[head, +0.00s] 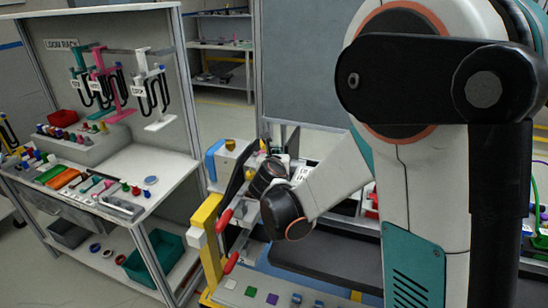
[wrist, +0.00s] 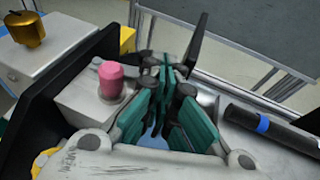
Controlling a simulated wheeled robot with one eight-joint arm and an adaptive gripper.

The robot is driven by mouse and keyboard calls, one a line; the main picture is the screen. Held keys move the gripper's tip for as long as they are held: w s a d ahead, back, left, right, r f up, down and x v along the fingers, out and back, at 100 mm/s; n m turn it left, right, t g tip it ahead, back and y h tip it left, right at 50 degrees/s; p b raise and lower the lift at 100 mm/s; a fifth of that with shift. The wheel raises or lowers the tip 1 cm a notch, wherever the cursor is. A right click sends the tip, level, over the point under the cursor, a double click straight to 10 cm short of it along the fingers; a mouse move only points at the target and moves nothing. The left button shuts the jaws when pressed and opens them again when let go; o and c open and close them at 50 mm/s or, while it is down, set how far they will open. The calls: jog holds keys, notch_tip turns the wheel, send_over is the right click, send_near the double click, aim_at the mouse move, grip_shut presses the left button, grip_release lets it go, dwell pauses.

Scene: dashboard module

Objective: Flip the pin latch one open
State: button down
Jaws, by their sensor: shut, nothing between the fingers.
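My gripper (wrist: 165,75) has teal fingers drawn together at the tips in the wrist view. They are over the dashboard module and hold nothing. A pink knob (wrist: 112,78) stands upright on a light grey block (wrist: 85,105), just left of the fingers. A black upright bar (wrist: 196,42) shows just beyond the fingertips; I cannot tell whether they touch it. No label marks pin latch one, so I cannot tell which part it is. In the head view my own wrist hides most of this spot.
A gold knob (wrist: 27,28) sits on a white box (wrist: 45,55) behind a black panel (wrist: 85,60). A black cylinder with a blue band (wrist: 270,130) lies at right. Red handles (head: 224,221) line the module's near side. A workbench (head: 140,160) stands at left.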

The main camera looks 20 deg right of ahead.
jog(key=shift+w+d, duration=0.3)
jog(key=shift+w, duration=0.05)
dwell(0.7)
jog(key=shift+s+a, duration=0.25)
jog(key=shift+a, duration=0.5)
jog(key=shift+s, duration=0.1)
jog(key=v, duration=0.7)
jog(key=shift+s, duration=0.15)
